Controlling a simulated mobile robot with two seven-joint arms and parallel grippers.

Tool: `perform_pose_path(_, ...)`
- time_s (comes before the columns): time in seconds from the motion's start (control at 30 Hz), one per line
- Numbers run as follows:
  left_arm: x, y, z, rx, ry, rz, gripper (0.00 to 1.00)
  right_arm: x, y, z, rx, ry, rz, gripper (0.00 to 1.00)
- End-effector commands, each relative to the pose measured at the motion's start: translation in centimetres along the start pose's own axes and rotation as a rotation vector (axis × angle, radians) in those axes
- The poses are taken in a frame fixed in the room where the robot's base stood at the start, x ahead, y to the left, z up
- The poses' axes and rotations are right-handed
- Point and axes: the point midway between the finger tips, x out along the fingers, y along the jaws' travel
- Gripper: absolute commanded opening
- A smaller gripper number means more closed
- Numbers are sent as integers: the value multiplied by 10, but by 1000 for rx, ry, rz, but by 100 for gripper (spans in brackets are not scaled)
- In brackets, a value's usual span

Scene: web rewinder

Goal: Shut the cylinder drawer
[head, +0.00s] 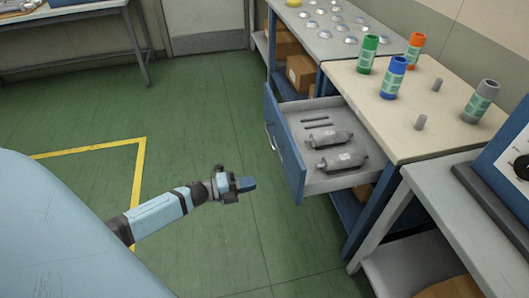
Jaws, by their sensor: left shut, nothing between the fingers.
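The cylinder drawer (283,152) has a blue front with a pale handle (269,136) and stands pulled out to the left from under the cream-topped bench. Two grey cylinders (337,161) and two thin dark rods lie in it. My left gripper (248,184) is shut and empty, to the left of the drawer front and apart from it in the picture. Its fingers point right, towards the lower part of the drawer front. My right gripper is not in view.
The cream benchtop (361,97) carries green, orange, blue and grey tubes and small grey pegs. A grey bench (440,195) stands in front at the right, and a table with metal domes (312,12) behind. Green floor is open left of the drawer.

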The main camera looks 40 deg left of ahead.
Motion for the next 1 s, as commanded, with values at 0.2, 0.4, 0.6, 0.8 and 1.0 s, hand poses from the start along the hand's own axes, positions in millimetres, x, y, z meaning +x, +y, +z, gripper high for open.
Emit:
perform_pose_path(0.2, 46, -2, 0, -2, -2, -4, 0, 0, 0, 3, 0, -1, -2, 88)
perform_pose_path(0.4, 88, -1, 0, -3, -2, -4, 0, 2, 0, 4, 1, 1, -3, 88)
perform_pose_path(0.6, 116, -1, 0, -4, -3, -2, 0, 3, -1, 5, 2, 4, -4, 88)
perform_pose_path(0.8, 126, 0, 0, -5, -3, 0, 0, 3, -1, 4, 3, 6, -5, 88)
perform_pose_path(1.0, 127, 0, 0, -5, -3, 0, 0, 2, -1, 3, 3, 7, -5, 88)
